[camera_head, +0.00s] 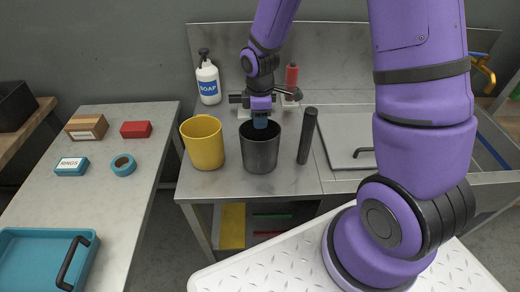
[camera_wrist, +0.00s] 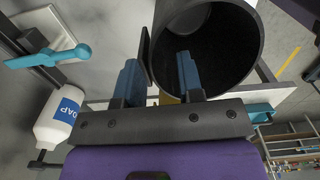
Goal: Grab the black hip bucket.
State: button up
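The black hip bucket (camera_head: 261,154) stands upright on the metal counter, between a yellow bucket and a dark upright cylinder. My gripper (camera_head: 260,122) points down at its rim from above. In the wrist view, the black bucket (camera_wrist: 228,78) shows its open mouth and dark inside. My gripper's blue fingers (camera_wrist: 158,62) are spread apart there, with a gap between them. The right finger overlaps the bucket's mouth and the left one lies outside the rim, beside a thin dark strip. I cannot tell whether either finger touches the wall.
The yellow bucket (camera_head: 203,145) stands close on the left, the dark cylinder (camera_head: 307,136) close on the right. A soap bottle (camera_head: 208,82) and a red bottle (camera_head: 291,78) stand behind. The left table (camera_head: 100,200) holds small boxes, a tape roll and a teal tray (camera_head: 20,262).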

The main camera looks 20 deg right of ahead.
aim_at(259, 139)
jog(key=shift+w+f, duration=0.15)
jog(key=shift+f, duration=1.05)
jog(key=shift+w+f, duration=0.15)
jog(key=shift+f, duration=1.05)
grip_shut()
